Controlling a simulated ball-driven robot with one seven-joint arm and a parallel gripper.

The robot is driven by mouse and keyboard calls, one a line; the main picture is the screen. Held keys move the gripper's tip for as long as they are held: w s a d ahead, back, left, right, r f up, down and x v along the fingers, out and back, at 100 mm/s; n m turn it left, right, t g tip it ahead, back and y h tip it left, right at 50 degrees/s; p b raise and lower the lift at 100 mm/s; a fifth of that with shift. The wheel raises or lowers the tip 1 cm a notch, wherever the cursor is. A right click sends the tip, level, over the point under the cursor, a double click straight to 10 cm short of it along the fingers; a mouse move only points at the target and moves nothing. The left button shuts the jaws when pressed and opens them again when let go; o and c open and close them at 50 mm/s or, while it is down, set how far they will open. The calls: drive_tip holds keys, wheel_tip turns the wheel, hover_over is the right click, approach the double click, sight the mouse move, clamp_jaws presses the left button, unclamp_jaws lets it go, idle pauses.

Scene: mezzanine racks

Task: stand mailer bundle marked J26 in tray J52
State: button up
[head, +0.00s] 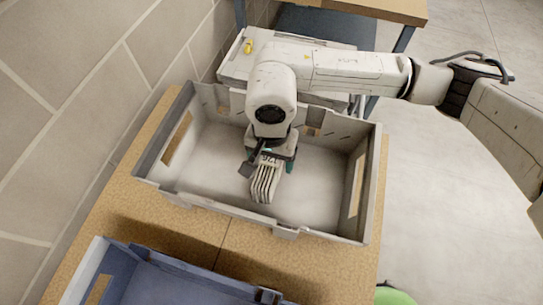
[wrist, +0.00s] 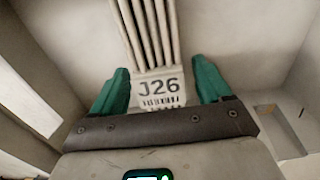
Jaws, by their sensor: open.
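The mailer bundle marked J26 (head: 264,184) is a pale stack of several ribbed mailers inside a large grey tray (head: 215,205). My gripper (head: 268,160) is low inside the tray at the bundle's labelled end. In the wrist view its green fingers (wrist: 161,70) are open, one on each side of the bundle, with a gap at both sides. I cannot tell whether the bundle touches the tray floor. No J52 marking is readable on the tray.
The grey tray sits on a cork-topped table (head: 180,222). A blue tray (head: 150,278) is at the near left. Another grey container (head: 235,66) with a yellow item (head: 248,46) stands behind. A block wall (head: 80,90) runs along the left. Open floor lies to the right.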

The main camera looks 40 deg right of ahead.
wheel_tip(320, 180, up, 12)
drive_tip(key=b, duration=0.1)
drive_tip(key=shift+r, duration=0.15)
idle(0.3)
